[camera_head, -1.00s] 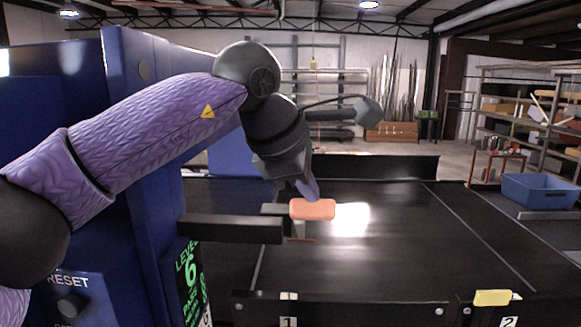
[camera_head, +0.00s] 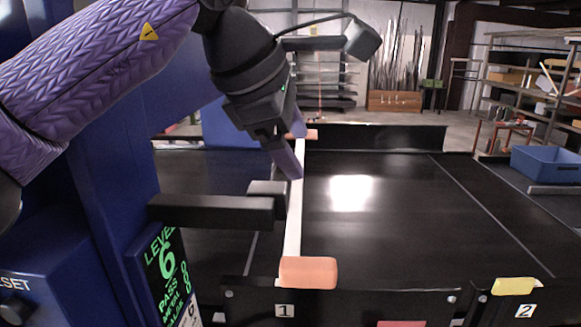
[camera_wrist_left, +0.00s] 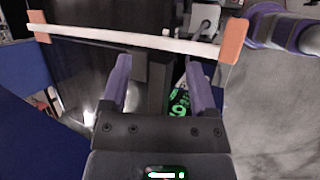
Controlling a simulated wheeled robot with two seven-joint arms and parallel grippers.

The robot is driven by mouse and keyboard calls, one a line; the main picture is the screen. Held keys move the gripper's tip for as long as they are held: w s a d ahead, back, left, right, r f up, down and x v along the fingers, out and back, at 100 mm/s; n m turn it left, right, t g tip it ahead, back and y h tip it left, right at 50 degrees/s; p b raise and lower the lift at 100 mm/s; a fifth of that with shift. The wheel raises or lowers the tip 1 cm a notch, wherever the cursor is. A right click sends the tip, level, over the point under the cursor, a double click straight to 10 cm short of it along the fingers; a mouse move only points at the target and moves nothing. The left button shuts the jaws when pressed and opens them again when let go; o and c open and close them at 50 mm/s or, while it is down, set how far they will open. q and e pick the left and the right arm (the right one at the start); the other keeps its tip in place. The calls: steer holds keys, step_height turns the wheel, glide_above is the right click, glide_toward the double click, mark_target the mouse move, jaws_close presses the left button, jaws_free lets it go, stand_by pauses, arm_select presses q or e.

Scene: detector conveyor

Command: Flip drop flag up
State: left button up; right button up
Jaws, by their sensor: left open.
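A white bar with orange end blocks, which looks like the drop flag (camera_head: 293,220), runs from near to far at the left side of the black conveyor. Its near orange block is just above the front edge. In the left wrist view the whole bar (camera_wrist_left: 130,37) shows, crossing the top of the picture between its orange ends. My left gripper (camera_head: 297,152) is open, with its purple fingers beside the far half of the bar. In the left wrist view its fingertips (camera_wrist_left: 158,60) stop short of the bar with nothing between them; contact cannot be told. My right gripper is not in view.
A black beam (camera_head: 212,209) juts from the blue machine (camera_head: 95,180) towards the bar. A green-lettered sign (camera_head: 167,270) hangs below it. A yellow block (camera_head: 513,286) sits by label 2. A blue bin (camera_head: 545,163) stands at right. The conveyor belt (camera_head: 390,215) is clear.

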arm_select(q)
steer(key=s+a+f+v, duration=0.1)
steer(key=s+v, duration=0.1)
steer(key=v, duration=1.3)
steer(key=shift+s+a, duration=0.25)
steer(key=shift+s, duration=0.1)
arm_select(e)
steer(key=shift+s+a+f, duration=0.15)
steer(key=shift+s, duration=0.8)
